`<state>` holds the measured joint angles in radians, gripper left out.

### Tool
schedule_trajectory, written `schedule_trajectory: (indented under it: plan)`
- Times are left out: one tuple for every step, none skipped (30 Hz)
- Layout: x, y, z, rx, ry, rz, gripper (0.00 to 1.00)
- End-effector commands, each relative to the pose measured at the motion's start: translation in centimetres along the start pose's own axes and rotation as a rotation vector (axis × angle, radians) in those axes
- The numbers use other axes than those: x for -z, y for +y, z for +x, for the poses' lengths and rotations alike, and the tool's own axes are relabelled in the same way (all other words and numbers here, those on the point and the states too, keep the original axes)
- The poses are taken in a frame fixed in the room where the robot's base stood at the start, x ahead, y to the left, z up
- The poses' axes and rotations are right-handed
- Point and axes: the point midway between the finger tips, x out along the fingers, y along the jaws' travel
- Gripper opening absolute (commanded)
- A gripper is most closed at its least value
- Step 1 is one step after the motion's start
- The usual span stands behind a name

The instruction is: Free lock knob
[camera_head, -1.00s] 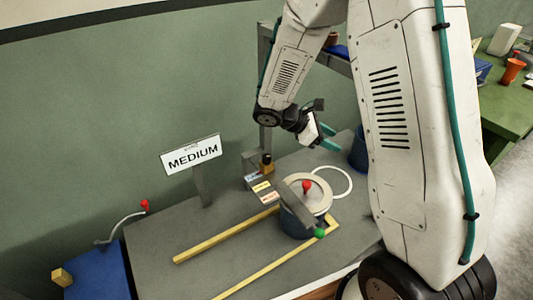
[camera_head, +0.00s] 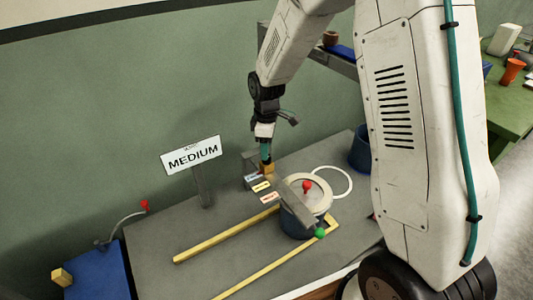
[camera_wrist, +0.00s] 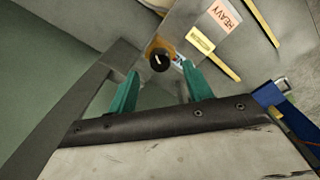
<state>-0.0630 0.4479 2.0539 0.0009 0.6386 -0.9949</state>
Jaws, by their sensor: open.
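The lock knob (camera_wrist: 160,58) is black with a white mark and sits on an orange-yellow base, seen between my fingertips in the wrist view. In the head view its yellow block (camera_head: 268,168) shows at the back of the grey bench, beside the label strip. My gripper (camera_wrist: 160,70) is open, its two teal fingers on either side of the knob in the picture. I cannot tell whether they touch it. In the head view my gripper (camera_head: 265,153) points down over the block and hides the knob's top.
Blue, yellow and pink labels (camera_head: 262,187) lie beside the block. A spool-like drum (camera_head: 312,193) with a red knob and green ball stands to the right. The MEDIUM sign (camera_head: 191,153) stands left. Yellow rails (camera_head: 225,235) mark the bench. A blue container (camera_head: 360,152) is behind.

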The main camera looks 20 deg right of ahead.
Motion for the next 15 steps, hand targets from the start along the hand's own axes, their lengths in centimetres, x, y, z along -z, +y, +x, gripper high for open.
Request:
schedule_trajectory:
  plan:
    - [-0.1,-0.1,0.9,0.003,-0.002,0.000,0.50]
    - [-0.1,-0.1,1.4,0.003,-0.002,0.000,0.50]
    - [-0.1,-0.1,1.9,0.003,-0.002,0.000,0.50]
    - [-0.1,-0.1,2.2,0.002,-0.002,0.000,0.50]
    - [0.0,0.0,2.5,0.001,-0.001,0.000,0.50]
    - [0.0,-0.1,2.8,0.002,-0.002,0.000,0.50]
    - [-0.1,-0.1,3.0,0.002,-0.002,0.000,0.50]
    - [-0.1,-0.1,3.1,0.002,-0.002,0.000,0.50]
    - [-0.1,-0.1,3.3,0.001,-0.002,0.000,0.50]
    - [0.0,-0.1,3.3,0.001,-0.001,0.000,0.50]
    - [0.0,0.0,3.4,0.001,-0.001,0.000,0.50]
    - [0.0,0.0,3.4,0.000,-0.001,0.000,0.50]
    - [0.0,0.0,3.4,0.000,-0.001,0.000,0.50]
    - [0.0,0.0,3.4,0.000,-0.001,0.000,0.50]
    - [0.0,0.0,3.4,0.000,-0.001,0.000,0.50]
